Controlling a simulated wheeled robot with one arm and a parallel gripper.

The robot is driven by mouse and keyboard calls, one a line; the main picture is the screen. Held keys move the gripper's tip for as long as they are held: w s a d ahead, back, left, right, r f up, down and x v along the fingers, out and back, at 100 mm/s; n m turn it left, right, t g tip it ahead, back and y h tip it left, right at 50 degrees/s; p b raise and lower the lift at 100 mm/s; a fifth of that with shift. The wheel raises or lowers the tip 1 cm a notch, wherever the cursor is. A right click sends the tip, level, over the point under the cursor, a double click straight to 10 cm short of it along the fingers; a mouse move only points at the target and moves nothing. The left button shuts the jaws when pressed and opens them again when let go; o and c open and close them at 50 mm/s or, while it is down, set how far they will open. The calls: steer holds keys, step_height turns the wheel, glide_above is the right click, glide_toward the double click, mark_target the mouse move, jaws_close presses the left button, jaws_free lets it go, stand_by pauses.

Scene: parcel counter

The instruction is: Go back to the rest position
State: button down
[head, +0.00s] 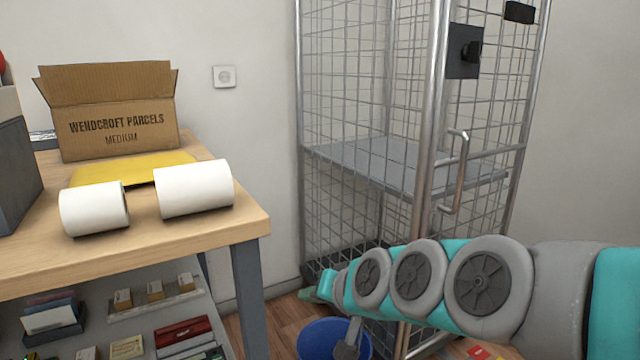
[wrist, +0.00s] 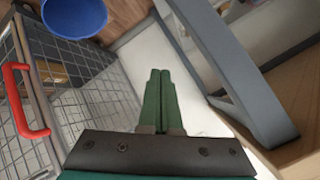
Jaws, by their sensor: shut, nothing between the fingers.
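My gripper (wrist: 160,74) shows in the wrist view as two green fingers lying side by side, closed together with nothing between them. In the head view my arm reaches in from the right edge across the lower front of the cage, with its far end low beside the cage's left side. The fingers are hard to make out there. The gripper is in the air, to the right of the counter, and holds nothing.
The wooden counter (head: 225,228) carries two white rolls (head: 95,208) (head: 194,187), a yellow envelope (head: 140,172) and an open cardboard box (head: 118,110). A wire cage (head: 345,80) stands right. A blue bin (head: 322,338) is on the floor; the wrist view also shows a red handle (wrist: 24,100).

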steer(key=s+d+f+g+h, duration=0.2)
steer(key=s+d+f+g, duration=0.1)
steer(key=s, duration=0.6)
steer(key=s+d+f+g+h, duration=0.2)
steer(key=s+d+f, duration=0.3)
steer(key=s+d, duration=0.3)
steer(key=s+d+f+n+g+h, duration=0.1)
steer(key=s+d+f+g, duration=0.4)
steer(key=s, duration=0.5)
steer(key=shift+s+d+h, duration=0.25)
steer(key=shift+s+h, duration=0.1)
steer(key=shift+h, duration=0.35)
steer(key=c, duration=1.6)
jaws_free()
